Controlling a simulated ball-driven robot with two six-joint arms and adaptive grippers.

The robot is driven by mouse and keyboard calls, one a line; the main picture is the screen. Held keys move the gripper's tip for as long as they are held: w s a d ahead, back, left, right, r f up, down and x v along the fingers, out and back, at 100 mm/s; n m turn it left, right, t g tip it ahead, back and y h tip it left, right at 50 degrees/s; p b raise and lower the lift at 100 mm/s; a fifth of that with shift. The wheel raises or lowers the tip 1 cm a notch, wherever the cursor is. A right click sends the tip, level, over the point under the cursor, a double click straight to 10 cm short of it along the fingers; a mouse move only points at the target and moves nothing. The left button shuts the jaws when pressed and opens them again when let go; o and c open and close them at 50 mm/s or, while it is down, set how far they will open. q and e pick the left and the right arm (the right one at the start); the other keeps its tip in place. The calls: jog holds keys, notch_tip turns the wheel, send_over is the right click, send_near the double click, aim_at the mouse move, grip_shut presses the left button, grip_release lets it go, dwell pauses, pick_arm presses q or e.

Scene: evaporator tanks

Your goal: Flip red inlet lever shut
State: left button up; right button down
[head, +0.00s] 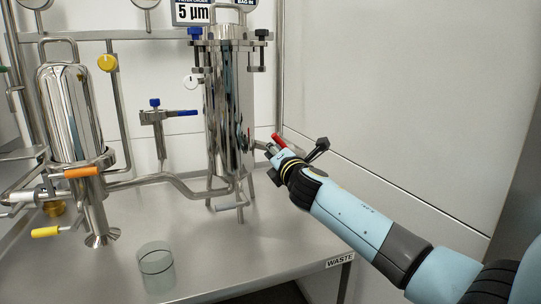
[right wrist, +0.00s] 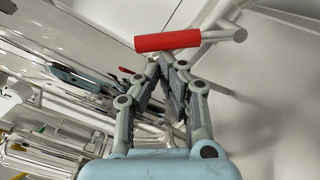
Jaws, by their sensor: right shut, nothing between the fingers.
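The red inlet lever (head: 279,141) sticks out on a pipe at the right side of the tall steel filter housing (head: 228,110). In the right wrist view the red lever (right wrist: 168,41) lies across the picture just beyond my fingertips, beside a grey pipe end. My right gripper (right wrist: 171,62) is shut with nothing between its fingers, its tips close below the lever. I cannot tell whether they touch it. In the head view my right gripper (head: 276,152) is partly hidden by its own wrist. My left gripper is not in view.
A smaller steel tank (head: 68,105) stands at left with an orange lever (head: 81,172) and a yellow lever (head: 46,231). A blue-handled valve (head: 179,113) is between the tanks. A glass beaker (head: 156,268) stands on the steel table (head: 225,262). A wall rises close at right.

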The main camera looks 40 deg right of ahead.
jog(key=r+m, duration=0.1)
jog(key=d+r+m+p, duration=0.1)
jog(key=shift+s+d+m, duration=0.15)
jog(key=shift+s+m, duration=0.05)
jog(key=shift+m, duration=0.2)
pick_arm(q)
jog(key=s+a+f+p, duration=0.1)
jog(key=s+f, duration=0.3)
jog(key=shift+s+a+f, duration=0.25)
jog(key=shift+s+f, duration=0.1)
pick_arm(e)
jog(key=shift+s+d+r+m, duration=0.15)
jog(key=shift+d+r+m, duration=0.25)
jog(key=shift+d+m, duration=0.35)
jog(key=shift+s+d+r+m, duration=0.15)
jog(key=shift+d+r+m, duration=0.25)
jog(key=shift+d+m, duration=0.35)
jog(key=shift+a, duration=0.1)
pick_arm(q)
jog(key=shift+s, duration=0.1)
pick_arm(e)
jog(key=shift+s, duration=0.15)
